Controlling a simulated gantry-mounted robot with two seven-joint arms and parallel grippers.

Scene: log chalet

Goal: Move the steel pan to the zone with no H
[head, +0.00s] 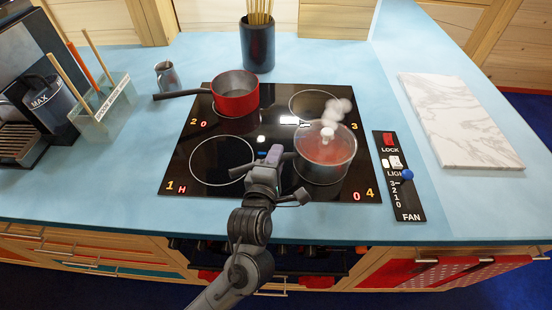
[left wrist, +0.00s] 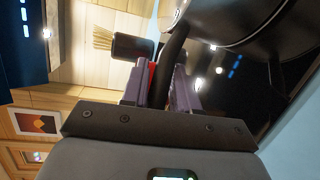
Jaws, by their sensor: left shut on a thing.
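The steel pan (head: 325,160), with a glass lid and reddish contents, is at the front right zone of the black cooktop (head: 265,195); steam rises from it. My left gripper (head: 272,156) is shut on its dark handle at the pan's left side. The left wrist view shows the handle (left wrist: 173,55) between the fingers (left wrist: 168,84) and the pan's side (left wrist: 225,18). The front left zone 1 (head: 222,160) is empty and its display reads H. Zones 2 and 4 read 0. Zone 3 (head: 312,96) is empty at the back right; its display reading is hidden. My right gripper is out of view.
A red saucepan (head: 235,98) sits on zone 2, handle pointing left. A dark utensil pot (head: 257,48) and small steel jug (head: 167,77) stand behind. A control panel (head: 400,190) and marble board (head: 460,120) lie to the right. A glass holder (head: 103,112) stands left.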

